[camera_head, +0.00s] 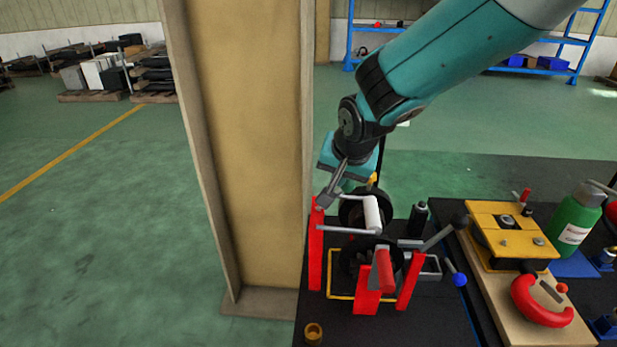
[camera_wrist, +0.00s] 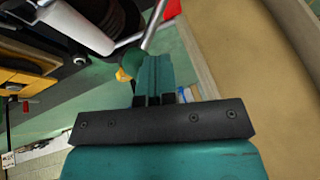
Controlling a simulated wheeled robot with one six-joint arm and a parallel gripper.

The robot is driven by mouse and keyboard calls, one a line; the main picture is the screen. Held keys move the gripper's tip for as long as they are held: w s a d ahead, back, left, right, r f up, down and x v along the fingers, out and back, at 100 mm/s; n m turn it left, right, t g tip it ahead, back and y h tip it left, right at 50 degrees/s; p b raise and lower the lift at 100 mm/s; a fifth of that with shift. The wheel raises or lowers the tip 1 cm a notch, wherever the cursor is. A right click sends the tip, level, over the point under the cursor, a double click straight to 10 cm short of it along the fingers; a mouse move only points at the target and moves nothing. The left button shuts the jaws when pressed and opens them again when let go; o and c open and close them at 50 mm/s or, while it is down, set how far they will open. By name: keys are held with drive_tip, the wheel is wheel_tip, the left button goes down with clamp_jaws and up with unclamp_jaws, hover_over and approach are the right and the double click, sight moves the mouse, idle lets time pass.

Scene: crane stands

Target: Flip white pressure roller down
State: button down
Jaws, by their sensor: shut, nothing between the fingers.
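The white pressure roller (camera_head: 372,213) sits on the red-framed stand (camera_head: 315,245) on the black table, beside a dark wheel. It also shows in the wrist view (camera_wrist: 76,27) at the upper left, on its metal arm. My gripper (camera_head: 328,199) is at the upper left of the stand, left of the white roller and apart from it. In the wrist view its fingers (camera_wrist: 154,75) are closed together with nothing between them. A metal rod (camera_wrist: 155,25) lies just beyond the fingertips; whether they touch it I cannot tell.
A tall tan post (camera_head: 245,140) stands close on the left of the stand. To the right are a yellow block on a wooden board (camera_head: 490,285), a red clamp (camera_head: 540,302) and a green bottle (camera_head: 575,222). A brass ring (camera_head: 313,333) lies at the front left.

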drive_tip(key=shift+d+f, duration=0.1)
drive_tip(key=shift+d, duration=0.15)
idle(0.3)
drive_tip(key=s+a+r, duration=0.1)
drive_tip(key=s+r, duration=0.3)
drive_tip(key=r, duration=0.7)
drive_tip(key=shift+s+a, duration=0.4)
drive_tip(key=shift+r, duration=0.1)
